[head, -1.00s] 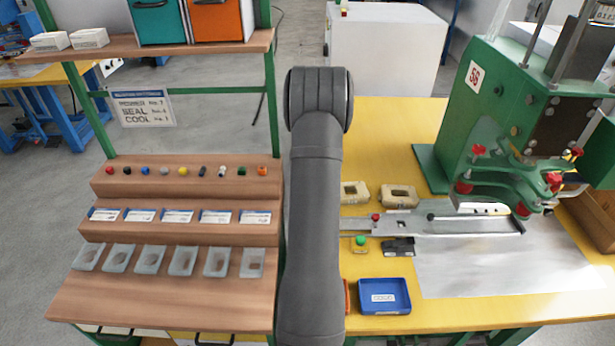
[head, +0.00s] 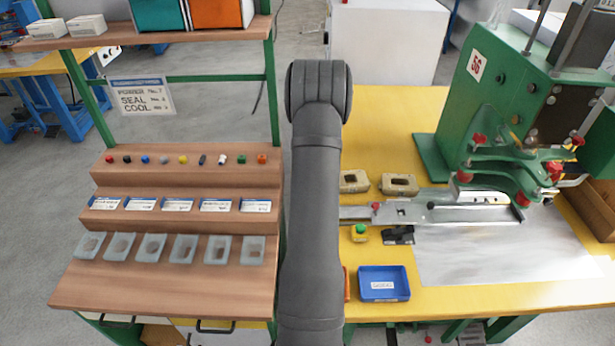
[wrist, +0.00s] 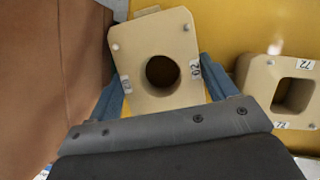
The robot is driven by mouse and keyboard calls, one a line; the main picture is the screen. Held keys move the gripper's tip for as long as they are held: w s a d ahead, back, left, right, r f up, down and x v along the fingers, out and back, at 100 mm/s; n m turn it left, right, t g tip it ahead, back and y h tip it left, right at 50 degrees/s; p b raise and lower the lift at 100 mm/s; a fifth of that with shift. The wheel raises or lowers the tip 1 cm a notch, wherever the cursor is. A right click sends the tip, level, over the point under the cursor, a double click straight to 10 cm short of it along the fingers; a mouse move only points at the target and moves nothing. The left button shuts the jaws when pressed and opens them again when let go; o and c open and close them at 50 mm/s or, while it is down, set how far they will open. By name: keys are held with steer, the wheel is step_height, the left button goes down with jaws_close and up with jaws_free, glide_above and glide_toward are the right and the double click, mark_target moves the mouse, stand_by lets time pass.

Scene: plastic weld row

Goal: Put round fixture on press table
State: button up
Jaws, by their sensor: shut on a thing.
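The round fixture (wrist: 140,75) is a cream block with a round hole and small number labels. In the wrist view it sits between the two blue fingers of my gripper (wrist: 161,80), which are shut on it. In the head view my gripper is hidden behind my grey arm. I cannot tell whether the block is lifted. The green press (head: 500,110), marked 56, stands at the right of the yellow table.
A cream fixture with a square hole (wrist: 293,90) lies close to the right of my gripper. The head view shows two cream blocks behind the slide. A blue tray (head: 383,284) and a green-topped button (head: 360,233) are in front. A wooden stepped rack (head: 165,275) stands left.

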steer(key=shift+f, duration=0.4)
steer(key=o, duration=1.2)
steer(key=shift+o, duration=0.2)
steer(key=v, duration=1.7)
steer(key=shift+r, duration=0.15)
steer(key=x, duration=1.7)
steer(key=shift+f, duration=0.2)
